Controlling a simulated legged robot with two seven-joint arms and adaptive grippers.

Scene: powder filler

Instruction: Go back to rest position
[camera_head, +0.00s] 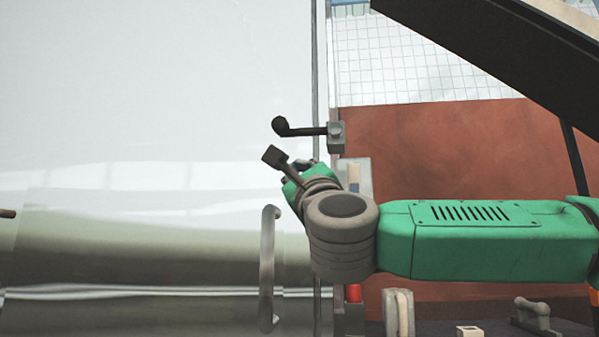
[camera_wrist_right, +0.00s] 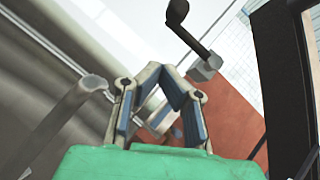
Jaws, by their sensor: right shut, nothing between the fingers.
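My right gripper (camera_head: 304,166) is at the end of my green right arm, beside the edge of the large shiny metal panel (camera_head: 130,100). In the right wrist view its fingers (camera_wrist_right: 168,74) come together in a peak, shut with nothing held between them. A lever with a black knob (camera_head: 281,126) on a grey block sticks out just above the gripper in the head view. The lever also shows in the right wrist view (camera_wrist_right: 190,38), apart from the fingers. My left gripper is not in view.
A grey bar handle (camera_head: 267,268) stands on the panel left of my wrist; it also shows in the right wrist view (camera_wrist_right: 62,125). A red part (camera_head: 353,293) and a pale handle (camera_head: 399,312) are below my arm. A dark beam (camera_head: 500,50) crosses the upper right.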

